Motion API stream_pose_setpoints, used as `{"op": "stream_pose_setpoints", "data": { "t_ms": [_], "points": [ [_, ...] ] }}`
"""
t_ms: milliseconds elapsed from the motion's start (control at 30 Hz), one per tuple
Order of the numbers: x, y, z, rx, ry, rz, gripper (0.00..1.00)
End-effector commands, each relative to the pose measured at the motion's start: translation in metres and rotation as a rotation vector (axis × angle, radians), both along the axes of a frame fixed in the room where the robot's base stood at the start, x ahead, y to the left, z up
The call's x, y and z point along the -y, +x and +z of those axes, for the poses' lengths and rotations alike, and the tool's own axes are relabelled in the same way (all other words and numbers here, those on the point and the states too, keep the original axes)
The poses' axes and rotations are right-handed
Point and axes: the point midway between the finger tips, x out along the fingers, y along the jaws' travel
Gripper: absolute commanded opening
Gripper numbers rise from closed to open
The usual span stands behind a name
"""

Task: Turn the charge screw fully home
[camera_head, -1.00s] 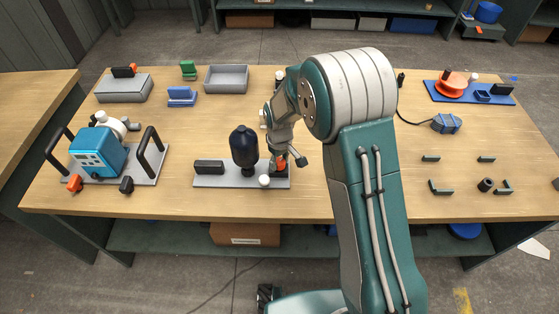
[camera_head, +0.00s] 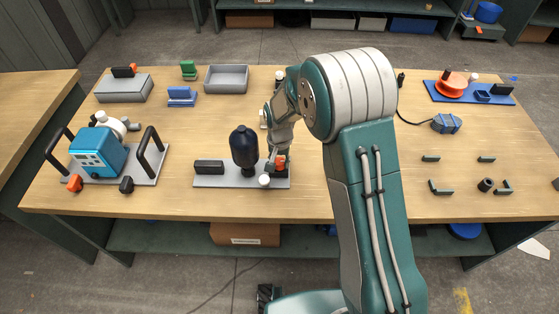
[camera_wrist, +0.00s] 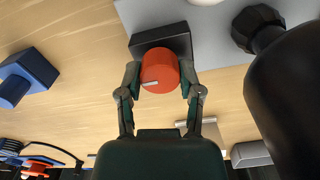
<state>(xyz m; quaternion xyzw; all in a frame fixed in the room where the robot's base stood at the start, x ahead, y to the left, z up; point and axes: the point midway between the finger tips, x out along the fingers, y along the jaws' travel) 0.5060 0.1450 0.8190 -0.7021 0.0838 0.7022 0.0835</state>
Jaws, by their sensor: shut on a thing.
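The charge screw appears to be the orange-red round knob (camera_wrist: 159,70) with a white index mark, seated on a dark block (camera_wrist: 163,41). In the wrist view the mark is at the knob's lower left. My gripper (camera_wrist: 160,80) is shut on the knob, one finger on each side. In the head view the knob (camera_head: 280,163) shows at the right end of the grey base plate (camera_head: 215,182), partly hidden by my gripper (camera_head: 278,162). A dark navy vessel (camera_head: 244,147) stands upright on the same plate beside my gripper.
A white round cap (camera_head: 264,181) sits close in front of my gripper. A black block (camera_head: 209,166) is at the plate's left end. A blue pump unit (camera_head: 97,152) with black handles stands farther left.

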Motion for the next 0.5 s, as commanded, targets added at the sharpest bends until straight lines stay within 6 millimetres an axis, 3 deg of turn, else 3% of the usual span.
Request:
{"op": "stream_pose_setpoints", "data": {
  "t_ms": [500],
  "points": [
    [0.0002,-0.0010,-0.0019,-0.002,-0.002,-0.408,0.00]
  ]
}}
